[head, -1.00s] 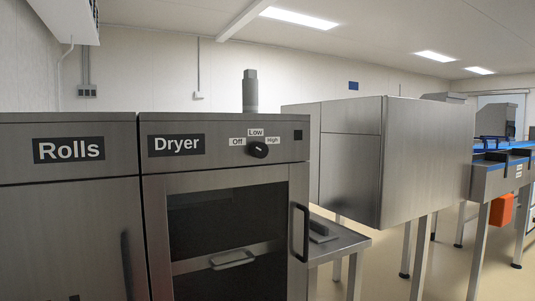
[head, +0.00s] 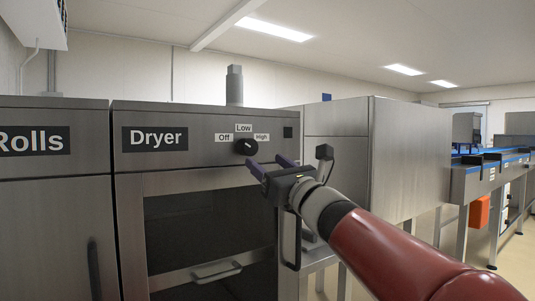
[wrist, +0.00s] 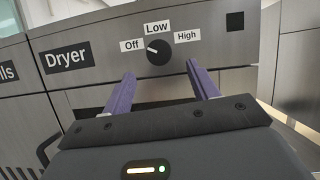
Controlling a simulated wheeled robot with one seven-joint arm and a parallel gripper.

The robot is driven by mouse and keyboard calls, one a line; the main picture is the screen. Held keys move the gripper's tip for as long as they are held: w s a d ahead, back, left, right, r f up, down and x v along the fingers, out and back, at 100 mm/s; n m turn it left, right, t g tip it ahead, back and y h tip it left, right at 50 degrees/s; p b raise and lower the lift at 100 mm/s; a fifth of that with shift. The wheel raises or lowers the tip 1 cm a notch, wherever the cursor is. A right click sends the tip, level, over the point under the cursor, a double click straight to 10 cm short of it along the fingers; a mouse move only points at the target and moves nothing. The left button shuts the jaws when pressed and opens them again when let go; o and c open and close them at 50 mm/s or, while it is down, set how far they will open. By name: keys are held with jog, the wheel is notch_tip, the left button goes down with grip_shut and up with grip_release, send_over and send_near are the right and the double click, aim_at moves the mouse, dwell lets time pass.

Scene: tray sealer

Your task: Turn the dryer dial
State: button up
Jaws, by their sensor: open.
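The dryer dial (head: 246,147) is a round black knob on the dryer's top panel, below the labels Off, Low and High. In the wrist view the dial (wrist: 158,51) has a white mark that points left, toward the Off label (wrist: 132,45). My gripper (head: 272,163) is open, with two purple fingers, just right of and below the dial in the head view. In the wrist view my gripper (wrist: 160,78) has its fingers spread on either side below the dial, with nothing between them. I see no contact with the dial.
The Rolls cabinet (head: 50,220) stands left. A large steel machine (head: 410,150) stands right, behind my arm.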

aim_at(251, 150)
jog(key=p+x, duration=0.2)
jog(key=x, duration=0.5)
jog(key=shift+w+a, duration=0.15)
jog(key=c, duration=1)
